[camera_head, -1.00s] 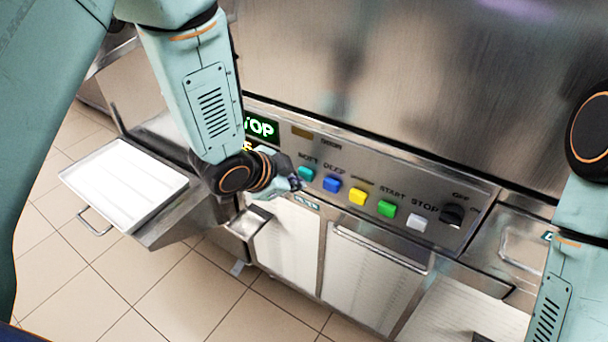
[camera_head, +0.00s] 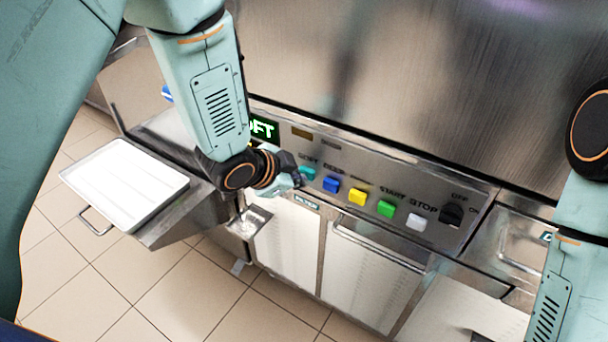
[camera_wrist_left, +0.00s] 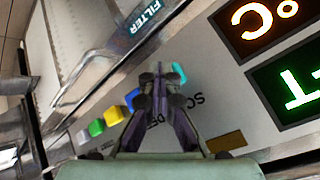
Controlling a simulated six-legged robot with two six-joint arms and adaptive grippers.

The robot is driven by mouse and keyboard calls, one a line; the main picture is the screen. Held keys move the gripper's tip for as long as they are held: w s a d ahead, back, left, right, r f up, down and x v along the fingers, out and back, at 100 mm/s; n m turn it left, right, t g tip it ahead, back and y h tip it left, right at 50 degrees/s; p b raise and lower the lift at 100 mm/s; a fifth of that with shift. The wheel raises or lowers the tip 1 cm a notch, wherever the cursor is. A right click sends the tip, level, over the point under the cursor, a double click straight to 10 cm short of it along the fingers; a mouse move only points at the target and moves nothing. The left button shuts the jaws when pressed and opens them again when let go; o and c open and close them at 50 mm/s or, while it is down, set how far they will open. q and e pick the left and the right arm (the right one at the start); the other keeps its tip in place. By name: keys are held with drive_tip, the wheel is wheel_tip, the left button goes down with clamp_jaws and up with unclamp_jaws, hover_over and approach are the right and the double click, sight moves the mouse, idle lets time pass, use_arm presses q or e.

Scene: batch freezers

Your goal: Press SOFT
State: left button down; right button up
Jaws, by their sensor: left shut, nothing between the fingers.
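The teal SOFT button (camera_head: 307,173) is the leftmost in the row on the steel control panel. It also shows in the left wrist view (camera_wrist_left: 179,72), partly hidden behind the fingers. My left gripper (camera_head: 298,181) is shut and empty, its tips right at the teal button's lower left side. In the left wrist view the closed fingertips (camera_wrist_left: 160,70) overlap the button; I cannot tell whether they touch it. My right gripper is out of view.
Right of it sit blue (camera_head: 331,184), yellow (camera_head: 357,197), green (camera_head: 386,208) and white (camera_head: 416,222) buttons and a black knob (camera_head: 452,214). A white tray (camera_head: 178,184) stands at the left. A small steel spout tray (camera_head: 262,217) lies below the gripper.

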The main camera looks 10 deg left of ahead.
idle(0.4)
use_arm(q)
drive_tip(key=shift+s+a, duration=0.35)
drive_tip(key=shift+s, duration=0.45)
drive_tip(key=shift+s+a+b, duration=0.1)
drive_tip(key=shift+s+a, duration=0.2)
drive_tip(key=shift+s, duration=0.5)
drive_tip(key=shift+s+a+b, duration=0.15)
drive_tip(key=shift+s+a, duration=0.1)
drive_tip(key=shift+s, duration=0.55)
drive_tip(key=shift+s+a+b, duration=0.1)
drive_tip(key=shift+s+a, duration=0.2)
drive_tip(key=shift+s, duration=0.5)
drive_tip(key=s+a+f+n+g+y, duration=0.1)
drive_tip(key=s+f+n, duration=0.3)
drive_tip(key=s, duration=0.5)
drive_tip(key=s+a+f+n+g+y, duration=0.1)
drive_tip(key=s+a+f+n+g, duration=0.3)
drive_tip(key=s+f, duration=0.4)
drive_tip(key=s+a+f+n+g+y, duration=0.1)
drive_tip(key=s+f+n, duration=0.4)
drive_tip(key=s, duration=0.6)
wheel_tip(320, 180, down, 2)
drive_tip(key=shift+s+a+f+g+y, duration=0.1)
drive_tip(key=shift+s+a+g+y, duration=0.25)
drive_tip(key=shift+a+g, duration=0.6)
